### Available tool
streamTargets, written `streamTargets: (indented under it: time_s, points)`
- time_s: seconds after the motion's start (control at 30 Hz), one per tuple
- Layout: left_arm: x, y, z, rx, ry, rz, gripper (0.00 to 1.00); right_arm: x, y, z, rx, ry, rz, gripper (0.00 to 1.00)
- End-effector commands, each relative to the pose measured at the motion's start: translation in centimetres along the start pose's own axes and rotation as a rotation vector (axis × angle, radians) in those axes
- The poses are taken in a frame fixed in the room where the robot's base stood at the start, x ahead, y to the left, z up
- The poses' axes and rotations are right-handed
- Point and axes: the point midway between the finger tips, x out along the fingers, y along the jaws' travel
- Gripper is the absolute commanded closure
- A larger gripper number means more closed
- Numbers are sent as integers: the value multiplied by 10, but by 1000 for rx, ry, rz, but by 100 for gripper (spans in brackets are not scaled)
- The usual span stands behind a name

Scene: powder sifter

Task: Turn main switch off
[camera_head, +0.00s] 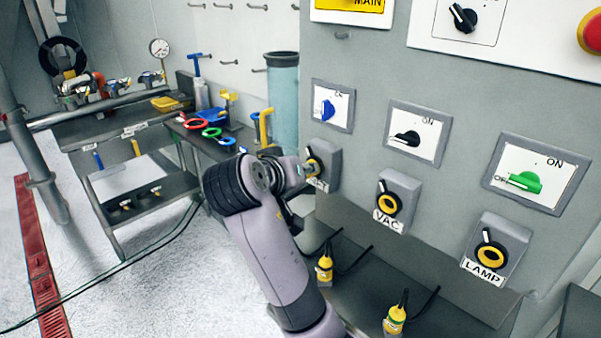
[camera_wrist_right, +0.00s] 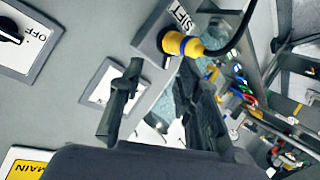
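The yellow MAIN plate (camera_head: 350,5) is cut off at the top edge of the head view. It also shows at the lower left of the right wrist view (camera_wrist_right: 25,166). The main switch's knob is outside both views. My right gripper (camera_wrist_right: 160,110) is open and empty, its two dark fingers apart in front of the panel. One finger covers part of the SIFT switch plate (camera_wrist_right: 100,85). The right gripper is not recognisable in the head view. One of my arms crosses the head view's middle, and no gripper fingers show on it. My left gripper is not visible.
The grey panel has a blue switch (camera_head: 326,110), a black switch (camera_head: 408,138) and a green switch (camera_head: 524,181). A yellow plug (camera_wrist_right: 183,44) with a black cable sits in the SIFT socket. A red button (camera_head: 592,32) is at far right. Tool tables stand left.

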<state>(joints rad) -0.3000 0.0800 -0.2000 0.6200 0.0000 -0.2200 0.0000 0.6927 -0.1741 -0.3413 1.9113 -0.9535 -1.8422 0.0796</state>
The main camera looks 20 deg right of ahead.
Motion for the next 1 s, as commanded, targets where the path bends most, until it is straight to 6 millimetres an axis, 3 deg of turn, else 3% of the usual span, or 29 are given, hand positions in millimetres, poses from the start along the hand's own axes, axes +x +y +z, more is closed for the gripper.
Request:
streamTargets:
  time_s: [0.47, 0.57, 0.67, 0.8, 0.9, 1.0]
  points:
    - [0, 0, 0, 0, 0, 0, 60, 1, 0, 1, -2, -2, -1, 69]
    - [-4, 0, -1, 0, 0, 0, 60, -2, 3, -8, 4, 15, 16, 69]
    - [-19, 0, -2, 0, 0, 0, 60, -19, 18, -54, 35, 118, 120, 69]
    - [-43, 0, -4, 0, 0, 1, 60, -68, 49, -145, 102, 378, 347, 69]
    - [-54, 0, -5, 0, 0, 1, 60, -104, 64, -191, 133, 543, 472, 69]
    - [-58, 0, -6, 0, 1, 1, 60, -126, 70, -214, 149, 642, 542, 69]
